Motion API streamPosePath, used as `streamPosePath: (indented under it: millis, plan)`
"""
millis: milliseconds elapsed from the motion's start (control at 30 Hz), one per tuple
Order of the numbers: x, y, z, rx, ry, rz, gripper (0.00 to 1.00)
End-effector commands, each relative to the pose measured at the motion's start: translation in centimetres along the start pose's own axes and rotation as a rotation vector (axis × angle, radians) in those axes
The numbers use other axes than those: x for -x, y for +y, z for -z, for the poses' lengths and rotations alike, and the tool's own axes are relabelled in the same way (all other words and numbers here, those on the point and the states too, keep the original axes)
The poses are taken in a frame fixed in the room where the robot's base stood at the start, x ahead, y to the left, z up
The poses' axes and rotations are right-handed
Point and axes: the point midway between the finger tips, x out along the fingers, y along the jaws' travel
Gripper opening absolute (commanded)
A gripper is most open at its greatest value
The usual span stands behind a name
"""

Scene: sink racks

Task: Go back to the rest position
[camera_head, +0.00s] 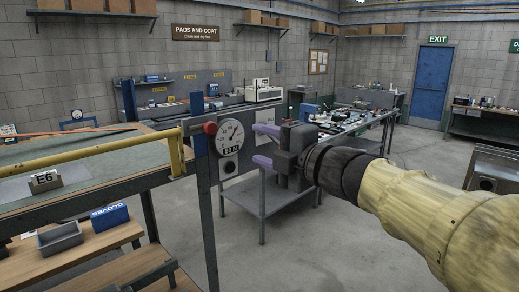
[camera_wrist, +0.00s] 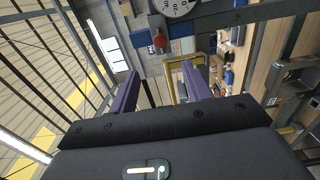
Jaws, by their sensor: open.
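My gripper (camera_head: 256,145) is at the end of my pale yellow arm, in the middle of the head view. Its two purple fingers point left and are spread apart with nothing between them. In the wrist view the fingers (camera_wrist: 160,70) also stand apart and empty. A round white dial gauge (camera_head: 230,137) on a grey post is just left of the fingertips in the head view. A red knob (camera_head: 210,128) is beside the dial. In the wrist view the dial (camera_wrist: 175,6) is partly cut off at the top, with the red knob (camera_wrist: 160,41) below it. I see no contact with either.
A yellow rail (camera_head: 100,155) runs along the bench at left. A grey bin (camera_head: 60,238) and a blue gloves box (camera_head: 110,217) sit on the lower wooden shelf. A grey cart (camera_head: 272,200) stands behind my gripper. The floor (camera_head: 365,250) below my arm is clear.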

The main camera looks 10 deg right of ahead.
Motion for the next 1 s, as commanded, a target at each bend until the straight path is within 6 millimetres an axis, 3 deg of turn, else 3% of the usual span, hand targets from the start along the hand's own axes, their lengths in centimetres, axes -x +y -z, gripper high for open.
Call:
streamPosePath:
  millis: [300,467,567,733,867,1000]
  plan:
    - [-0.1,-0.3,-0.3,-0.018,-0.013,0.001,0.49]
    - [-0.5,-2.8,-2.5,-0.178,-0.13,0.012,0.49]
    - [-0.4,-6.5,-5.0,-0.369,-0.275,0.037,0.49]
    - [1.5,-15.4,-8.2,-0.743,-0.574,0.124,0.49]
    - [4.5,-22.9,-8.4,-1.014,-0.81,0.219,0.49]
    - [8.4,-30.2,-6.4,-1.279,-1.06,0.337,0.49]
